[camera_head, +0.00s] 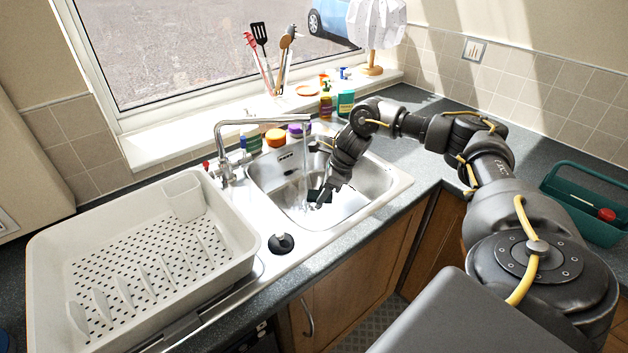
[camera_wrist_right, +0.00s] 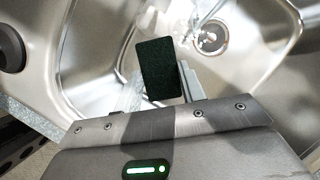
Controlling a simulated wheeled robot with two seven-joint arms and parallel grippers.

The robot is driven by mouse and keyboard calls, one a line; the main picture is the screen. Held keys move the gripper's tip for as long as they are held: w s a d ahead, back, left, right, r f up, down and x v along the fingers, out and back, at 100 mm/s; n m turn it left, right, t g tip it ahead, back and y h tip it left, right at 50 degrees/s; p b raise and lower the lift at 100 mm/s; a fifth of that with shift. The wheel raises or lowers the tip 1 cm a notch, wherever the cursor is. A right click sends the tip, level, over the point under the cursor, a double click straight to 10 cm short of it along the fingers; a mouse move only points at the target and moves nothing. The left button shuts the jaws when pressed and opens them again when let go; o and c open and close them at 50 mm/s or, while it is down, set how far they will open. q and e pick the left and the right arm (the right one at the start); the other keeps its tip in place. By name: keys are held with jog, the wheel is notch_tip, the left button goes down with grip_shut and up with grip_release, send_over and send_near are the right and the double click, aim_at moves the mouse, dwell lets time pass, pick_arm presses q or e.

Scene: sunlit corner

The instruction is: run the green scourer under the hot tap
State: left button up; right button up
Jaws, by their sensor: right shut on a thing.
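My right gripper (camera_head: 326,193) is inside the sink basin, shut on the dark green scourer (camera_head: 314,195). In the right wrist view the scourer (camera_wrist_right: 160,68) is a flat dark rectangle sticking out beyond the fingers (camera_wrist_right: 160,88). The chrome tap (camera_head: 226,165) stands at the sink's left rear. It has a red mark on its left side (camera_head: 206,164), and its spout (camera_head: 262,121) arches over the basin. A pale streak like running water (camera_head: 306,160) hangs below the spout end. In the wrist view a bright splash shows beside the drain (camera_wrist_right: 210,36), apart from the scourer. My left gripper is out of view.
A pale dish rack (camera_head: 235,245) fills the left drainboard, with a black plug (camera_head: 281,243) beside it. Bottles (camera_head: 345,103) and jars (camera_head: 275,138) line the back of the sink. A green caddy (camera_head: 575,220) stands on the right counter. The basin's walls (camera_head: 385,190) surround my gripper.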

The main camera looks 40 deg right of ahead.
dwell(0.5)
